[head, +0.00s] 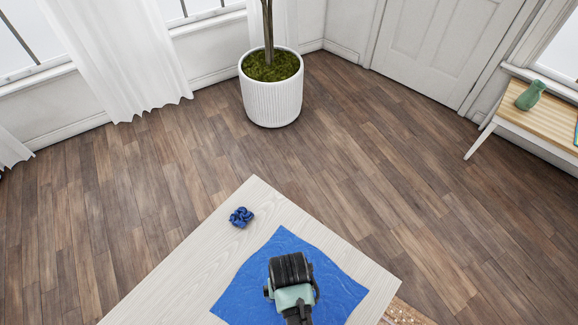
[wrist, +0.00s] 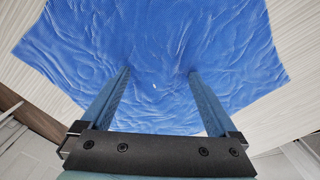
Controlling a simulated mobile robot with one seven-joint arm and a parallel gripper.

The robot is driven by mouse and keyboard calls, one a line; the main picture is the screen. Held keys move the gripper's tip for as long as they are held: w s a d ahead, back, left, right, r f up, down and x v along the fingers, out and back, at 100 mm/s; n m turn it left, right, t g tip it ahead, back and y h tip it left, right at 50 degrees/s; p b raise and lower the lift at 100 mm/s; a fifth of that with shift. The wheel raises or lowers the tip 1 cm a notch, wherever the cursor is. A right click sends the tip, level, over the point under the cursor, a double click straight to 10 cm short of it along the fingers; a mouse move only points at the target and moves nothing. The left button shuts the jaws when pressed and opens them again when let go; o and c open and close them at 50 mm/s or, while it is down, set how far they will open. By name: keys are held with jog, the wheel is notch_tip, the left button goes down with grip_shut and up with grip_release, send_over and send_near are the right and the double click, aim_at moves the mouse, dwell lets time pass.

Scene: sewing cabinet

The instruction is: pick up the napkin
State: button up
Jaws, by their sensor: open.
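A blue napkin (head: 252,277) lies spread on a pale wooden table, slightly wrinkled, in the head view. It also fills much of the upper wrist view (wrist: 160,50). My gripper (wrist: 158,80) is open in the wrist view, with its two fingers apart and pointing at the napkin. The fingertips overlap the napkin; I cannot tell whether they touch it. Nothing shows between the fingers except the napkin's surface. In the head view my wrist hides the middle of the napkin, and the fingers are hidden there.
The pale table (head: 180,262) has a dark blue knotted object (head: 241,217) near its far corner. A white planter (head: 272,95) stands on the wooden floor beyond. A side table (head: 540,115) with a green vase (head: 530,95) stands at the right. The table's left part is clear.

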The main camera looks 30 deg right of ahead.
jog(key=shift+s, duration=0.1)
grip_shut()
dwell(0.7)
notch_tip(320, 180, up, 12)
jog(key=p, duration=1.2)
jog(key=shift+p, duration=0.3)
notch_tip(320, 180, up, 9)
jog(key=p, duration=0.9)
